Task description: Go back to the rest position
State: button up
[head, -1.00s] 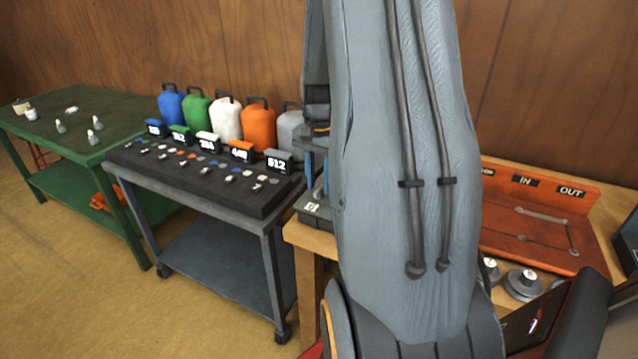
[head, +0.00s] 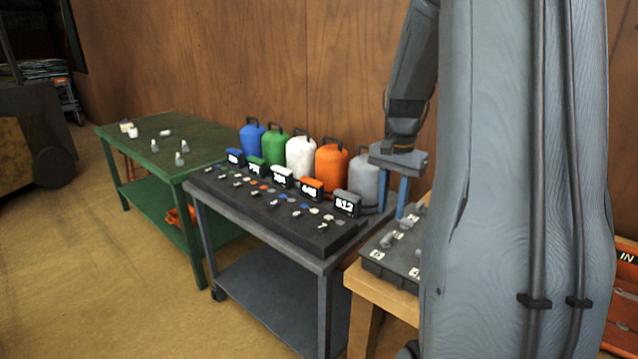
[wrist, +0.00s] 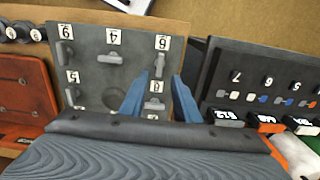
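My gripper (head: 394,206) hangs from my arm at the right of the head view, above the grey numbered board (head: 378,264) on the wooden table. Its two blue fingers point down. In the wrist view my gripper (wrist: 160,79) has its fingers apart, with nothing held between them. The grey board (wrist: 92,78) lies beyond the fingertips, with several grey knobs beside white number labels and a round recess. Whether the fingers touch the board cannot be told. My large grey arm link hides part of the table in the head view.
A dark cart (head: 278,262) carries a black numbered rack (head: 262,212), with coloured canisters such as the orange one (head: 331,170) behind. A green table (head: 200,150) stands further left. An orange IN board (head: 627,285) is partly hidden at right. Floor is clear at lower left.

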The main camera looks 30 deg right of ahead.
jog(key=shift+a, duration=0.1)
jog(key=s+a+f+n, duration=0.2)
jog(key=s+a+n, duration=0.1)
jog(key=a, duration=0.6)
jog(key=s+a+f+n+t, duration=0.1)
jog(key=s+a+f+n, duration=0.1)
jog(key=a+n, duration=0.4)
jog(key=s+a+f+n, duration=0.2)
jog(key=s+a+n, duration=0.2)
jog(key=a, duration=0.9)
jog(key=shift+s+a+n, duration=0.15)
jog(key=shift+a+n, duration=0.05)
jog(key=shift+n, duration=0.2)
